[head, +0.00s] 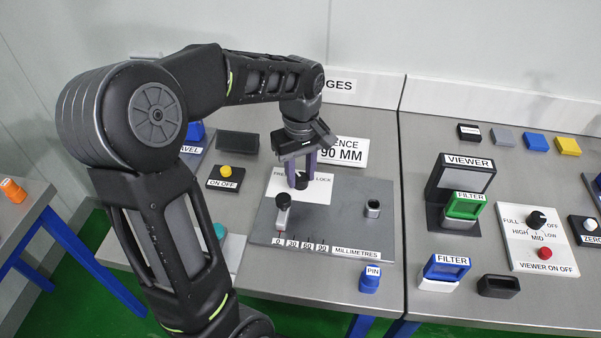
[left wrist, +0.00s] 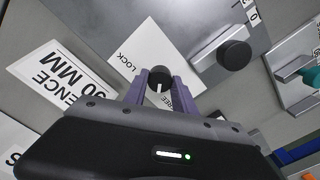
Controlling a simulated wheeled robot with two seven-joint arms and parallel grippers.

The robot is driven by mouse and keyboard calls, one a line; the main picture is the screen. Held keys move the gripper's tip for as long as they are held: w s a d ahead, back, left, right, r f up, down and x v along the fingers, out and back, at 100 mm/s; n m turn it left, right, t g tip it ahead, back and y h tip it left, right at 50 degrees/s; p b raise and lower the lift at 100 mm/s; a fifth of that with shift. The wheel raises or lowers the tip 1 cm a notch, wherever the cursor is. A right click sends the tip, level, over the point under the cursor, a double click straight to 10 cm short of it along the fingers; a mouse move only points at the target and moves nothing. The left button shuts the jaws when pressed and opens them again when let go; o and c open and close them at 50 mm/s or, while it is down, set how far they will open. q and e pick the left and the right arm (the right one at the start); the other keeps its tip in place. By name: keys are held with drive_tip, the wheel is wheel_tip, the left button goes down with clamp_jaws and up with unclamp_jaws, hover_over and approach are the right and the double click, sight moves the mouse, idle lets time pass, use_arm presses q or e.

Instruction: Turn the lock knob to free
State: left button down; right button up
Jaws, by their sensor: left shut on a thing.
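The lock knob (head: 301,183) is a small black knob on a white label plate (head: 312,193) marked FREE on the left and LOCK on the right. My left gripper (head: 301,172) reaches down from above, its purple fingers shut on the knob. In the left wrist view, the knob (left wrist: 159,76) sits between the two fingertips (left wrist: 159,84), which touch its sides. A pale line shows on the knob's near side there. I cannot tell surely which word it points to. My right gripper is out of view.
Close by on the grey gauge board (head: 345,220) stands a slider (head: 283,212) with a black knob, by the 0 of a millimetre scale. A socket block (head: 373,208) is to its right. A REFERENCE 90 MM sign (head: 342,153) stands behind.

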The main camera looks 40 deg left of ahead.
sight(300, 177)
use_arm(q)
drive_tip(key=shift+n, duration=0.5)
drive_tip(key=c, duration=1)
unclamp_jaws()
wheel_tip(300, 177, up, 8)
drive_tip(key=shift+f, duration=0.1)
